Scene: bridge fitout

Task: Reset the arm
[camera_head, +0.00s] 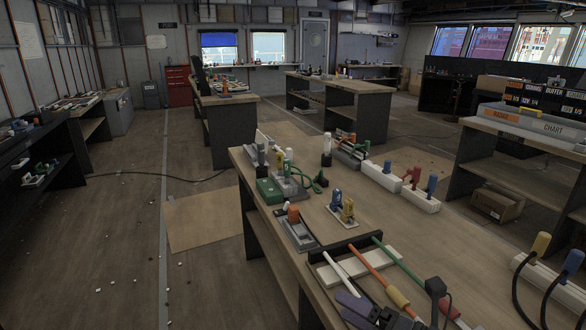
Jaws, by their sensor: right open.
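My right gripper (347,307) shows at the bottom edge, low over the near end of the long wooden workbench (300,222). The rest of my right arm is mostly cut off by the frame. Just beyond the gripper lies a dark rack (345,245) with white, orange and green rods. My left gripper is not in view.
White connector blocks (382,176) and a blue-and-yellow plug pair (342,205) sit farther along the bench. A chart counter (535,133) stands at right. Open floor (120,240) lies left, with small scattered bits.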

